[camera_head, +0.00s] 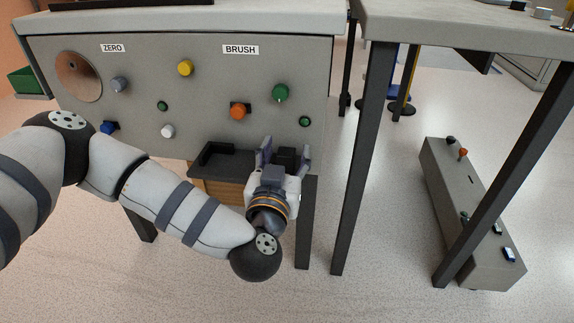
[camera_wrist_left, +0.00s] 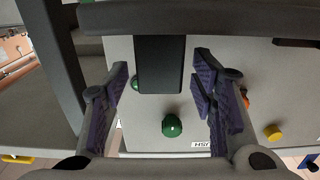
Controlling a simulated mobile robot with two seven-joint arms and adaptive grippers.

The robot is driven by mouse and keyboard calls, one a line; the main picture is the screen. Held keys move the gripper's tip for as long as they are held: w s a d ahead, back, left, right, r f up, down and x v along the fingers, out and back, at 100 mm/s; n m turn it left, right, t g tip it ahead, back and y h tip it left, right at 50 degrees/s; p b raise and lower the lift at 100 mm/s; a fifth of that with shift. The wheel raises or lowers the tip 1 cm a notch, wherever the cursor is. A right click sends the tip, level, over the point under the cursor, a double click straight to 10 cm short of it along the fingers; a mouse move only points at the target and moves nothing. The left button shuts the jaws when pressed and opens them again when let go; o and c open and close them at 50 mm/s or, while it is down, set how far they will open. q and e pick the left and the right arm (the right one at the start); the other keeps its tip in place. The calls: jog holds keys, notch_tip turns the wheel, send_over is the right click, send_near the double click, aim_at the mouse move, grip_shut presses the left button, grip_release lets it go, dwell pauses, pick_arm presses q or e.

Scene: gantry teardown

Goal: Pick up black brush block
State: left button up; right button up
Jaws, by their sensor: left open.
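The black brush block (camera_head: 287,157) stands at the lower right of the front of the grey panel. In the left wrist view it is a dark upright block (camera_wrist_left: 160,62) hanging down from the top of the picture. My left gripper (camera_head: 284,151) is open, with its fingers on either side of the block. In the left wrist view the left gripper (camera_wrist_left: 162,75) shows gaps between both finger pads and the block. My left wrist hides the lower part of the block in the head view. My right gripper is in neither view.
The grey panel (camera_head: 210,80) carries coloured knobs and the labels ZERO and BRUSH (camera_head: 240,49). A black tray (camera_head: 228,163) lies left of the block. Dark table legs (camera_head: 362,160) rise to the right. A grey box with controls (camera_head: 470,215) stands on the floor.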

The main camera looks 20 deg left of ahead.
pick_arm(q)
grip_shut()
